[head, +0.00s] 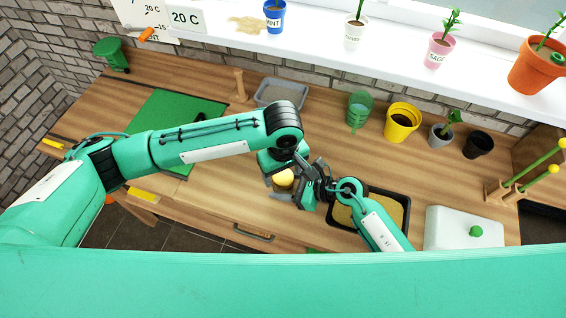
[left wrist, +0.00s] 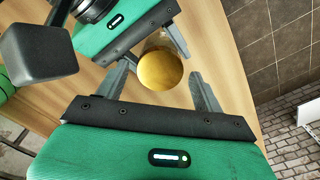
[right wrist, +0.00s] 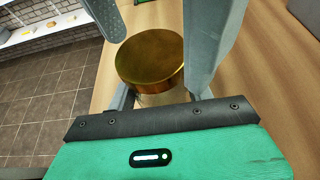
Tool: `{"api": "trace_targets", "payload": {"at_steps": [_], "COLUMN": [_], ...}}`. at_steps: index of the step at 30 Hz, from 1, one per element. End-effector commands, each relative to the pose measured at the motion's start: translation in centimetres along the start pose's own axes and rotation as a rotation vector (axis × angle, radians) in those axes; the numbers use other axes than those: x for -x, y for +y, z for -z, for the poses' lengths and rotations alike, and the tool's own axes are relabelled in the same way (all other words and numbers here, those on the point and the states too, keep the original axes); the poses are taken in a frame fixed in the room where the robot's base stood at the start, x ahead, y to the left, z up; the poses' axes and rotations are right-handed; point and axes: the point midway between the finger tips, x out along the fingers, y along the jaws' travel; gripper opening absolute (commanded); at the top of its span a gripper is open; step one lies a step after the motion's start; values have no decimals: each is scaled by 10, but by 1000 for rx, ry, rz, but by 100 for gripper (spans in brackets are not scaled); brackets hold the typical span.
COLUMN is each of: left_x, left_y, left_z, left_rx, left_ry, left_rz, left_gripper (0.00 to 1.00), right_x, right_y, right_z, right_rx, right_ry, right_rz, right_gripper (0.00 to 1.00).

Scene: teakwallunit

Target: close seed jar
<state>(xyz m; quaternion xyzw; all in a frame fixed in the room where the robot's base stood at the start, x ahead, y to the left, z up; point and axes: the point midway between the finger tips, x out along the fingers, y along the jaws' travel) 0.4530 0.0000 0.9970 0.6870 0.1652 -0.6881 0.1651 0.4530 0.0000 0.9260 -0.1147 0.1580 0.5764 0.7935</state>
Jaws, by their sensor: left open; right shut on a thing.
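The seed jar (left wrist: 164,42) is clear glass with a round gold lid (left wrist: 160,70) at its top. In the head view the lid (head: 283,179) shows pale yellow between my grippers, over the front of the worktop. My right gripper (head: 300,188) is shut on the jar's glass body from the right, below the lid. My left gripper (left wrist: 162,82) is open above the jar, with one finger on each side of the lid and gaps between. The lid (right wrist: 150,60) fills the middle of the right wrist view. I cannot tell whether it sits fully down. Most of the glass is hidden.
A black tray of soil (head: 342,215) lies right of the jar, under my right arm. A grey tray (head: 281,92) stands behind. A green mat (head: 170,112) is at left, and a white box (head: 462,228) at right. Pots (head: 402,122) line the back.

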Motion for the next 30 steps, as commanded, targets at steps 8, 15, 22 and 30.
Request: {"api": "trace_targets", "payload": {"at_steps": [8,15,22,30], "left_x": [-9,-8,-8,-8], "left_y": [0,0,0,0], "left_z": [0,0,0,0], "left_rx": [0,0,0,-4], "left_ry": [1,1,1,1], "left_rz": [-1,0,0,0], "left_gripper": [69,49,22,61], "right_x": [0,0,0,0], "right_y": [0,0,0,0], "right_z": [0,0,0,0], "right_rx": [0,0,0,0], "right_ry": [0,0,0,0], "right_rz": [0,0,0,0], "right_gripper": [0,0,0,0]}}
